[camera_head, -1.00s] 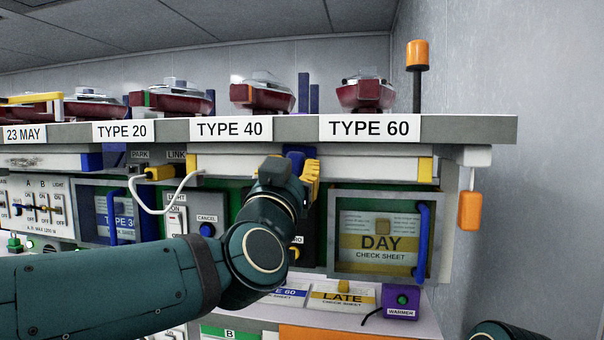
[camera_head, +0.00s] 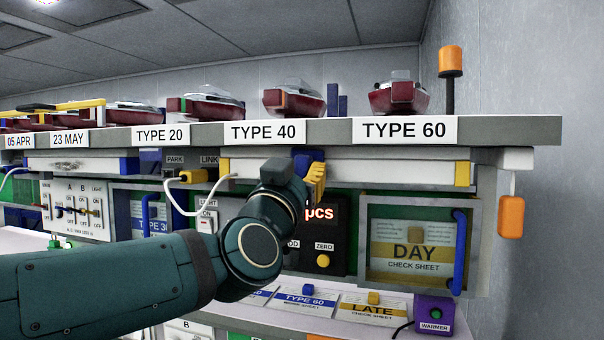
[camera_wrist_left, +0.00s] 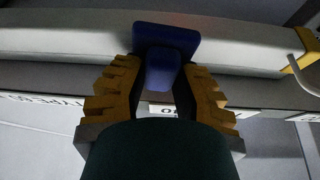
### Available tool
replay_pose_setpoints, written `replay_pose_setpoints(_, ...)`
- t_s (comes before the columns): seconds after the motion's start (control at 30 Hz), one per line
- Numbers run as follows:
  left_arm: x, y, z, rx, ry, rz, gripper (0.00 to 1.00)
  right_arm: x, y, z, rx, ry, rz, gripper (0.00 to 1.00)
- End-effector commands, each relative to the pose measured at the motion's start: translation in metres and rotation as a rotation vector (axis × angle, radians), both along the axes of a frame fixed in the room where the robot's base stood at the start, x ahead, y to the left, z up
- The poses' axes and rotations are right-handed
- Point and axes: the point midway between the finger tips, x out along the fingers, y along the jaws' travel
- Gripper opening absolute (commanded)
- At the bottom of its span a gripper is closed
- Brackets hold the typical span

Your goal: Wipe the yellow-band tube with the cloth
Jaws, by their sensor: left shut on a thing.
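A long white tube with yellow bands at its ends (camera_head: 400,173) lies level under the shelf edge, below the TYPE 40 and TYPE 60 labels. It crosses the top of the left wrist view (camera_wrist_left: 240,45). My left gripper (camera_head: 314,178), with yellow fingers, is at the tube, left of its middle. It is shut on a blue pad with a block-shaped grip (camera_wrist_left: 165,50), which seems to be the cloth. The pad (camera_head: 303,158) overlaps the tube in both views; I cannot tell whether it touches. My right gripper is not in view.
Another white tube with a blue band (camera_head: 85,164) lies to the left. A white cable (camera_head: 178,203) hangs from a yellow plug near the tube's left end. Below are a counter display (camera_head: 318,215) and a DAY sheet panel with a blue handle (camera_head: 459,252). An orange block (camera_head: 511,217) hangs at right.

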Motion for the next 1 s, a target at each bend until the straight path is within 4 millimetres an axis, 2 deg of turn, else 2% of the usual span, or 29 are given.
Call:
replay_pose_setpoints(0.6, -0.051, 0.016, 0.0, 0.0, -0.002, -0.002, 0.01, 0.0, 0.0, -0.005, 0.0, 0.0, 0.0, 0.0)
replay_pose_setpoints(1.0, -0.055, 0.017, 0.0, 0.0, -0.001, -0.001, 0.01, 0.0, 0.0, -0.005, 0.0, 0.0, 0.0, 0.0)
